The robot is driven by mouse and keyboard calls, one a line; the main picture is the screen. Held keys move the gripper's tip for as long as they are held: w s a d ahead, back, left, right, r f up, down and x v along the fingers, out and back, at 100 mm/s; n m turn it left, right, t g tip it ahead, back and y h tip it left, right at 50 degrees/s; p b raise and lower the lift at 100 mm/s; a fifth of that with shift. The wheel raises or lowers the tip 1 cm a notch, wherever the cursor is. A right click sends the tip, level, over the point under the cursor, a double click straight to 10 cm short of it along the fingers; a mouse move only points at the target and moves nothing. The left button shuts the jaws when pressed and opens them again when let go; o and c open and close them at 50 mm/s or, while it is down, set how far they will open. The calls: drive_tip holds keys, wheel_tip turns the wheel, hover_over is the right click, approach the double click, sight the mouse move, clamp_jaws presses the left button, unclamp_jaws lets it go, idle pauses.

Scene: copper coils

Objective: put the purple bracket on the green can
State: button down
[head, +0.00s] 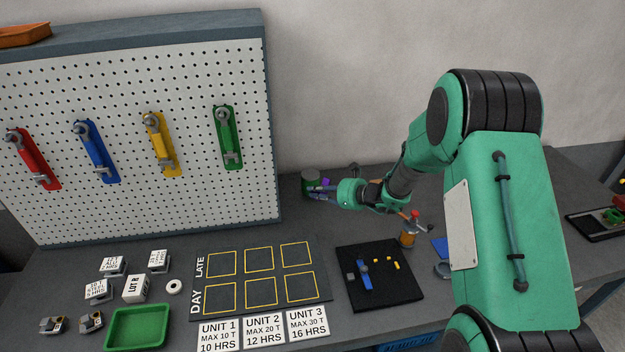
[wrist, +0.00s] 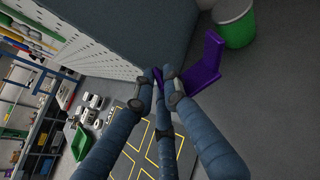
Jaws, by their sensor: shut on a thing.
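The green can (head: 309,184) stands on the table by the wall, past the pegboard's right end. It also shows at the top right of the wrist view (wrist: 236,28), with a pale top. The purple bracket (wrist: 205,64) is an angled piece just in front of the can there. Part of it shows between my fingertips, the rest beyond the right finger. My gripper (wrist: 159,78) is shut on the bracket. In the head view my gripper (head: 318,191) is beside the can and only a bit of purple (head: 326,182) shows. I cannot tell whether bracket and can touch.
A pegboard (head: 130,75) with coloured wrench holders stands left of the can. A planner board (head: 234,278), a green tray (head: 138,328) and a black mat (head: 405,292) with small parts lie nearer.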

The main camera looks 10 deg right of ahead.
drive_tip(key=shift+w+r+p, duration=0.3)
drive_tip(key=shift+w+p, duration=0.4)
drive_tip(key=shift+p, duration=0.4)
drive_tip(key=shift+w+f+p, duration=0.1)
drive_tip(key=shift+w+p, duration=0.5)
drive_tip(key=shift+p, duration=0.2)
hover_over(310, 182)
drive_tip(key=a, duration=0.2)
drive_tip(key=shift+w+d+f+b, duration=0.1)
drive_tip(key=shift+w+f+b, duration=0.1)
drive_tip(key=shift+f, duration=0.2)
drive_tip(key=shift+w+d+f+b, duration=0.1)
drive_tip(key=shift+f+b, duration=0.1)
drive_tip(key=shift+f, duration=0.2)
drive_tip(key=shift+a+f, duration=0.1)
drive_tip(key=shift+f, duration=1.65)
drive_tip(key=shift+b, duration=0.3)
